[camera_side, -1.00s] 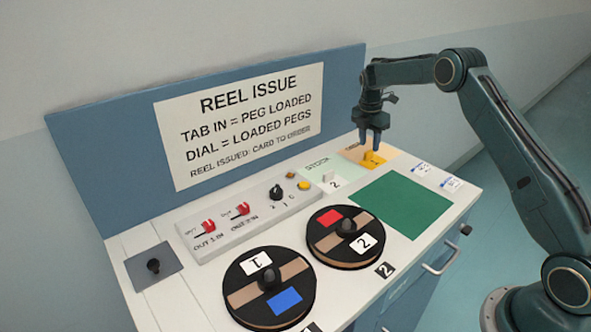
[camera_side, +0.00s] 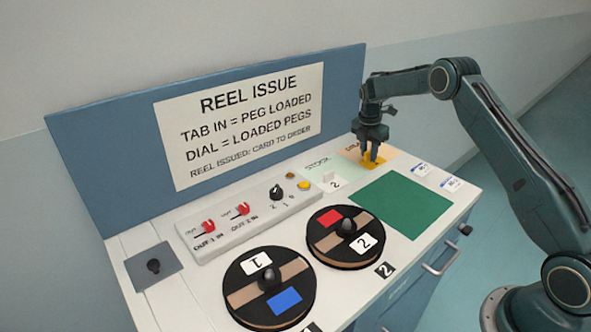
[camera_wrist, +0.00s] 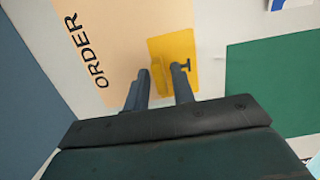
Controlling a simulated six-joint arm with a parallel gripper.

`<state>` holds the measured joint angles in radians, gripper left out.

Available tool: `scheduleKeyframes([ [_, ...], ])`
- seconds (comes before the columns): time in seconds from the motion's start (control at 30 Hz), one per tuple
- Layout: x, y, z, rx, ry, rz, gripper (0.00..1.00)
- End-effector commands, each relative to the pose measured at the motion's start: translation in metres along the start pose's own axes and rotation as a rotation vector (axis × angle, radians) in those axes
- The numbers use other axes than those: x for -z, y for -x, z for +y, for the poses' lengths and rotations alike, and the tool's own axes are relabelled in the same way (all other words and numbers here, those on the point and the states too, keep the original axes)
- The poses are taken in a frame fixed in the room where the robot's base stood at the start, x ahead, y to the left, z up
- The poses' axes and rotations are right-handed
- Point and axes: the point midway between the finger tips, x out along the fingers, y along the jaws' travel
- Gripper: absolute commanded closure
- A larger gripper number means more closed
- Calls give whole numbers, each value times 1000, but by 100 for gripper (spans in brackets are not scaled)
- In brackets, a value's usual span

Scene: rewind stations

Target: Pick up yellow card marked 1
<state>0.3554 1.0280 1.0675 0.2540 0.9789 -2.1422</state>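The yellow card marked 1 (camera_wrist: 178,46) lies on the pale orange ORDER area (camera_wrist: 110,25), with a small raised yellow tab on it. In the side view the card (camera_side: 374,163) is at the back right of the bench, partly hidden by my fingers. My gripper (camera_side: 370,156) points down right over the card. In the wrist view my gripper (camera_wrist: 161,71) is open, with one finger on each side of the tab. I cannot tell whether either finger touches it.
A pale green STOCK area (camera_side: 322,176) with a white card (camera_side: 331,181) is left of the ORDER area. A green mat (camera_side: 403,203) lies in front. Two black reels (camera_side: 346,237) (camera_side: 268,288) and a switch panel (camera_side: 250,222) are further left. The sign board (camera_side: 345,95) stands behind.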

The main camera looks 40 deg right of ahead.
Motion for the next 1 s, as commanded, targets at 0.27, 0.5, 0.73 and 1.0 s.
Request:
scheduleKeyframes([
  [0.27, 0, 0, 0, 0, 0, 0, 100],
  [0.5, 0, 2, 0, -1, 0, 0, 100],
  [0.73, -3, 18, 0, -2, -1, -1, 100],
  [1.0, -9, 58, 1, -3, -1, -2, 100],
])
